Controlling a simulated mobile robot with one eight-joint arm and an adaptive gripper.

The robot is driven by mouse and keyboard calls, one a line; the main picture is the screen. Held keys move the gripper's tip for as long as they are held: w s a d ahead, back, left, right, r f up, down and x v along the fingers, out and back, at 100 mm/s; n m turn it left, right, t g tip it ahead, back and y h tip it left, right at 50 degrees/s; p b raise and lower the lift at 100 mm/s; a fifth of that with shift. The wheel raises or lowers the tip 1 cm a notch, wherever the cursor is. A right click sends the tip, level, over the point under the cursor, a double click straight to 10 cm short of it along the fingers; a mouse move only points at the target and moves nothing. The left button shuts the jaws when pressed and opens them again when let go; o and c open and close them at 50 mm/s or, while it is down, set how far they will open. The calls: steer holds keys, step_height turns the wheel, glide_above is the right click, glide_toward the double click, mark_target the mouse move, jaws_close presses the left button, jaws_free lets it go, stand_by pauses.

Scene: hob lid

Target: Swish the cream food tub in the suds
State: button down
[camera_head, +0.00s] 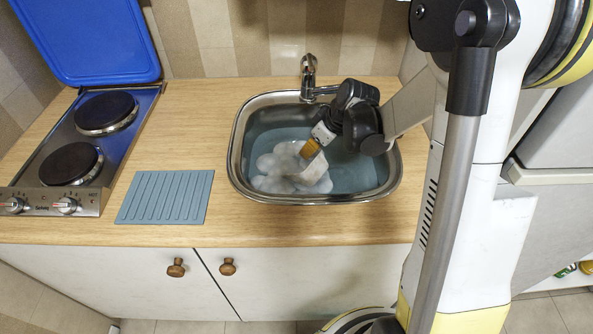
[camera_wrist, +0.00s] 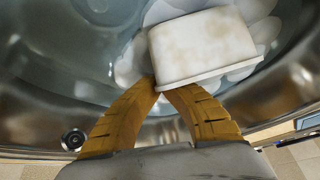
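The cream food tub (camera_head: 313,171) is tilted among white suds (camera_head: 275,165) in the sink water. In the wrist view the tub (camera_wrist: 203,45) has brownish stains on its wall, and its rim is towards my gripper. My gripper (camera_wrist: 160,88) has its two orange fingers closed together at the left end of that rim, pinching it. In the head view my gripper (camera_head: 309,150) reaches down into the sink from the right, and its fingertips are at the tub. The inside of the tub is hidden.
The steel sink (camera_head: 237,183) has a tap (camera_head: 308,72) at its back edge. A ribbed blue-grey mat (camera_head: 166,197) lies on the wooden counter (camera_head: 190,130). A hob (camera_head: 75,150) with a raised blue lid (camera_head: 92,40) stands at the left. Open water lies right of the suds.

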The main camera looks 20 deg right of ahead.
steer(key=shift+s+d, duration=0.2)
steer(key=shift+d, duration=0.3)
steer(key=shift+w+a, duration=0.3)
steer(key=shift+a, duration=0.55)
steer(key=shift+w+a, duration=0.25)
steer(key=shift+a, duration=0.55)
steer(key=shift+s+d, duration=0.3)
steer(key=shift+d, duration=0.55)
steer(key=shift+s+d, duration=0.25)
steer(key=shift+d, duration=0.55)
steer(key=shift+w+a+b, duration=0.2)
steer(key=shift+w+a, duration=0.1)
steer(key=shift+a, duration=0.55)
steer(key=shift+w+a+b, duration=0.15)
steer(key=shift+w+a, duration=0.1)
steer(key=shift+a, duration=0.6)
steer(key=shift+s+d, duration=0.25)
steer(key=shift+d, duration=0.6)
steer(key=shift+s+d, duration=0.25)
steer(key=shift+d, duration=0.6)
steer(key=shift+w+a, duration=0.3)
steer(key=shift+a, duration=0.55)
steer(key=shift+w+a, duration=0.25)
steer(key=shift+a, duration=0.6)
